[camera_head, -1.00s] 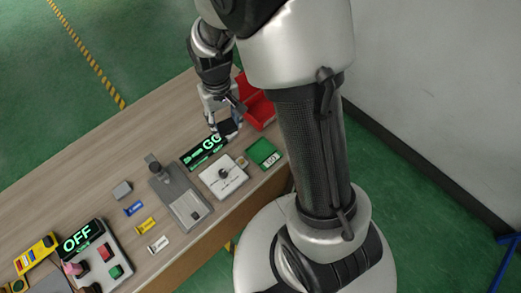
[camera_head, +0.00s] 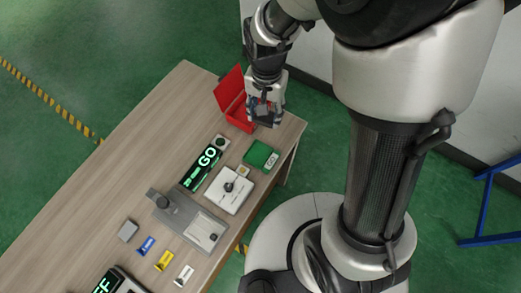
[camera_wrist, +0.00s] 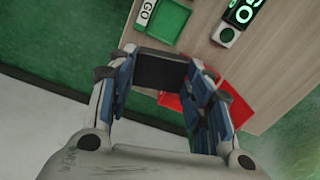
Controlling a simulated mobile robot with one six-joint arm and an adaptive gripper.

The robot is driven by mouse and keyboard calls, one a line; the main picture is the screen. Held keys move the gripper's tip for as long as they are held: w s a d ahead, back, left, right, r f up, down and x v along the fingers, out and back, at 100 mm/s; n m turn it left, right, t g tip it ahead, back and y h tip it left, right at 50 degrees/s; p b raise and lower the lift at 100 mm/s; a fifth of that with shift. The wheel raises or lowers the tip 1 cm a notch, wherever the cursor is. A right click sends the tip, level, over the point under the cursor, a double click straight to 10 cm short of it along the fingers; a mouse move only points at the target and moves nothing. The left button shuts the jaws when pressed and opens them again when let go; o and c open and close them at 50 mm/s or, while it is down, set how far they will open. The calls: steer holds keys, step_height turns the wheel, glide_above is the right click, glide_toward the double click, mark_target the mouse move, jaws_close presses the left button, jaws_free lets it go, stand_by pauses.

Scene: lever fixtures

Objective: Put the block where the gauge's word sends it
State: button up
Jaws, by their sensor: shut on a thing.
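The gauge (camera_head: 203,165) is a black panel with a lit green word that reads GO; part of it shows in the wrist view (camera_wrist: 241,12). My gripper (camera_head: 264,112) is shut on a dark block (camera_wrist: 160,70), which sits between its fingers in the wrist view. In the head view the gripper hangs by the right side of the red bin (camera_head: 230,92), near the table's far right end. The green tray (camera_head: 257,153) has a white GO label and lies nearer than the gripper. It also shows in the wrist view (camera_wrist: 172,22). The gripper hides part of the red bin.
A white box with a knob (camera_head: 229,191) and a grey lever fixture (camera_head: 190,222) stand on the table (camera_head: 130,140). A grey block (camera_head: 128,231) and blue, yellow and white labels lie farther left. The table's left strip is clear.

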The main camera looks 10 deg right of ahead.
mark_target(258, 155)
steer(key=f+m+b, duration=0.1)
steer(key=f+b, duration=0.1)
steer(key=f, duration=0.4)
steer(key=s+a+f+b, duration=0.1)
steer(key=f+b, duration=0.1)
steer(key=f, duration=0.4)
steer(key=s+a+f+m+b, duration=0.1)
steer(key=f+b, duration=0.1)
steer(key=f, duration=0.4)
steer(key=shift+a+f+m+b, duration=0.15)
steer(key=shift+f+m+b, duration=0.15)
steer(key=shift+f, duration=0.25)
steer(key=o, duration=0.8)
steer(key=shift+r, duration=0.15)
